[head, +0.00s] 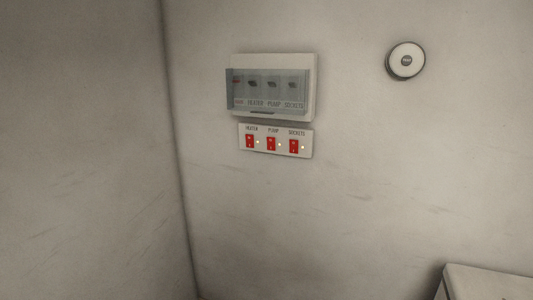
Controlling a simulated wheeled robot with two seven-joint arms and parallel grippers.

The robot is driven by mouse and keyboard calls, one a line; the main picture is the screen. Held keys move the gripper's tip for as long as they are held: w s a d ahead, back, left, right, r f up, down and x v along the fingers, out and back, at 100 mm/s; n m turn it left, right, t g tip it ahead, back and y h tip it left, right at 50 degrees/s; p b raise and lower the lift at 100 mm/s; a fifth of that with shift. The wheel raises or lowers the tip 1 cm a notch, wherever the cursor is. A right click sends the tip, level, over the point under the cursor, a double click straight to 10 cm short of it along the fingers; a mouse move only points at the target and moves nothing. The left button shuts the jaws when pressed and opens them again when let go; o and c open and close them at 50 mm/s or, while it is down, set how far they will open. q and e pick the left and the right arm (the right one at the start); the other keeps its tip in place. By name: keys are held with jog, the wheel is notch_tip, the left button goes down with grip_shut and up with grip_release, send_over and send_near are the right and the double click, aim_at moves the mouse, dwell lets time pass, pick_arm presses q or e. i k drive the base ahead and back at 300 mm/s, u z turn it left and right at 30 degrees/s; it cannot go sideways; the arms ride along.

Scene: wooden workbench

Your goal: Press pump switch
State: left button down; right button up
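The pump switch (271,144) is the middle of three red rocker switches on a white panel (308,144) on the wall. The label PUMP is above it and a small lit light is at its right. The heater switch (250,142) is to its left and the sockets switch (294,146) to its right, each with a lit light beside it. I cannot tell which way the rockers are tipped. Neither of my grippers is in view.
A white breaker box (312,100) with a clear cover is on the wall just above the switch panel. A round wall device (406,61) is at the upper right. A pale box-like top (485,284) is at the lower right. A wall corner runs down at the left. The wall around the panel is clear.

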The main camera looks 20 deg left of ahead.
aim_at(271, 141)
jog(key=k, duration=0.55)
jog(key=u, duration=0.75)
jog(key=i, duration=1.3)
jog(key=z, duration=0.65)
jog(key=i, duration=0.4)
jog(key=z, duration=0.55)
